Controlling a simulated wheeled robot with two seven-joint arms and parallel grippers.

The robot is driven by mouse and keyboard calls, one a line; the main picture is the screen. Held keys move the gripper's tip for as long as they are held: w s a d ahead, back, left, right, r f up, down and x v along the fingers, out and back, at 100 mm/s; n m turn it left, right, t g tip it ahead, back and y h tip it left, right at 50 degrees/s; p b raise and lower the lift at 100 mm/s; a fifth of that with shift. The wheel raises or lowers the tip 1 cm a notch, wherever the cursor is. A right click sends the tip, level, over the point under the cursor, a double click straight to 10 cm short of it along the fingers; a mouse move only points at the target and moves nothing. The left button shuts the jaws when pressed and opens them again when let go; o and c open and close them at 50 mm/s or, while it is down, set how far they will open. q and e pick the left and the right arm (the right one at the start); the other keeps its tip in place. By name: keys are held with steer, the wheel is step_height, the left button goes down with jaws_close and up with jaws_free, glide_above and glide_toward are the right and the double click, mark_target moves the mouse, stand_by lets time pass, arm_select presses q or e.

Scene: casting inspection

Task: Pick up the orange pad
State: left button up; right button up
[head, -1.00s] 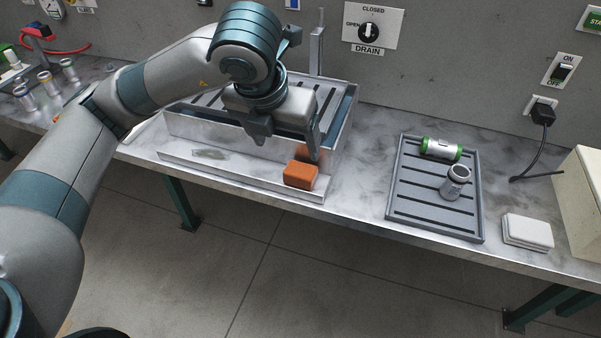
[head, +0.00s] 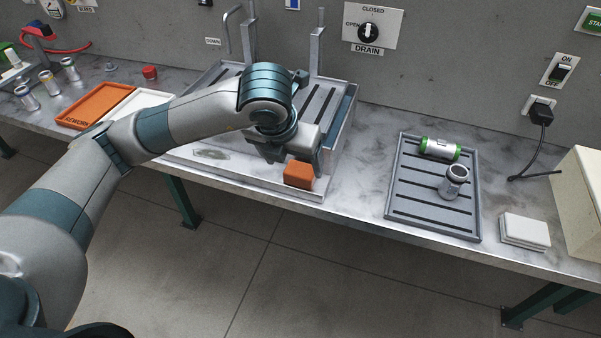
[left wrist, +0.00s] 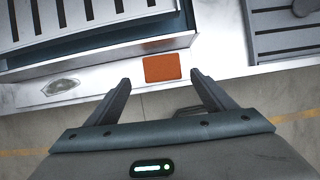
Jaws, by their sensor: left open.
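The orange pad (head: 298,174) is a small block on the front ledge of the metal basin, near its right end. It also shows in the left wrist view (left wrist: 162,68), just beyond the fingertips. My left gripper (head: 294,163) is at the pad in the head view, with a finger close to its right side. In the left wrist view the gripper (left wrist: 161,80) is open, with its fingers spread wider than the pad and nothing between them. I cannot tell whether a finger touches the pad. My right gripper is not in view.
A slotted grey tray (head: 406,212) holds a green-ended cylinder (head: 440,148) and a grey metal part (head: 454,182). White pads (head: 525,231) lie to its right. An orange tray (head: 93,106) stands at the left. The basin's wall (head: 341,135) rises behind the ledge.

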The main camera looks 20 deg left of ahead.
mark_target(298, 173)
arm_select(q)
steer(key=shift+f, duration=0.25)
steer(key=shift+w+d+f+p, duration=0.15)
steer(key=shift+f+p, duration=0.25)
steer(key=shift+p, duration=0.05)
steer(key=p+x, duration=0.1)
steer(key=x, duration=0.2)
steer(key=shift+d+f, duration=0.1)
steer(key=shift+f, duration=0.35)
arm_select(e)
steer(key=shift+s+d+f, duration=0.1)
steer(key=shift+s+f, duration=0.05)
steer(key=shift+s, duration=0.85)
arm_select(q)
steer(key=c, duration=1.2)
